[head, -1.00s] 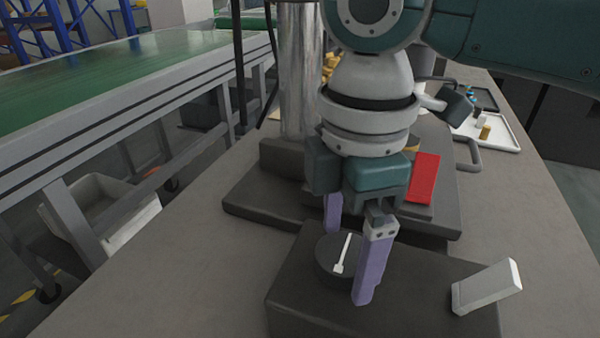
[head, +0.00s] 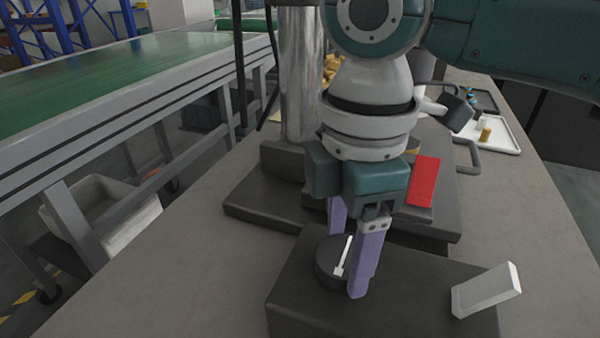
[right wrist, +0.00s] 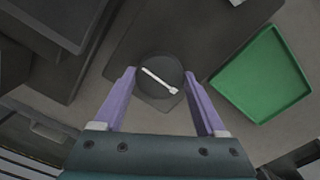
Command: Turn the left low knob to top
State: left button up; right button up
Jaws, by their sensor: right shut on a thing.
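The knob (head: 325,262) is a dark round disc on top of a dark box (head: 300,310) in the head view. Its white pointer mark (head: 344,257) runs away from me, slightly to the right, with its wider end nearer me. My right gripper (head: 346,265) reaches down from above with purple fingers on either side of the knob and is shut on it. The far fingertip is hidden behind the knob. In the right wrist view the knob (right wrist: 158,76) lies between the fingertips, its mark slanting down to the right. My left gripper is not in view.
A white tilted lever-like piece (head: 486,290) stands on the box to the right. A red panel (head: 424,181) and a metal column (head: 299,80) are behind. A white tray (head: 500,139) lies at the back right. A green conveyor (head: 120,70) runs at left.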

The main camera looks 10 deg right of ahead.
jog(key=shift+r+m+p, duration=0.25)
jog(key=shift+m+p, duration=0.15)
jog(key=shift+p, duration=0.3)
jog(key=m+p, duration=0.5)
jog(key=p, duration=0.2)
jog(key=shift+a+m, duration=0.1)
jog(key=shift+m, duration=0.3)
jog(key=m+p, duration=0.2)
jog(key=shift+m, duration=0.4)
jog(key=m+p, duration=0.2)
jog(key=shift+m, duration=0.4)
jog(key=m+p, duration=0.2)
jog(key=m, duration=0.3)
jog(key=shift+f, duration=0.1)
jog(key=m+p, duration=0.1)
jog(key=m, duration=0.4)
jog(key=shift+f+m, duration=0.1)
jog(key=shift+m, duration=0.7)
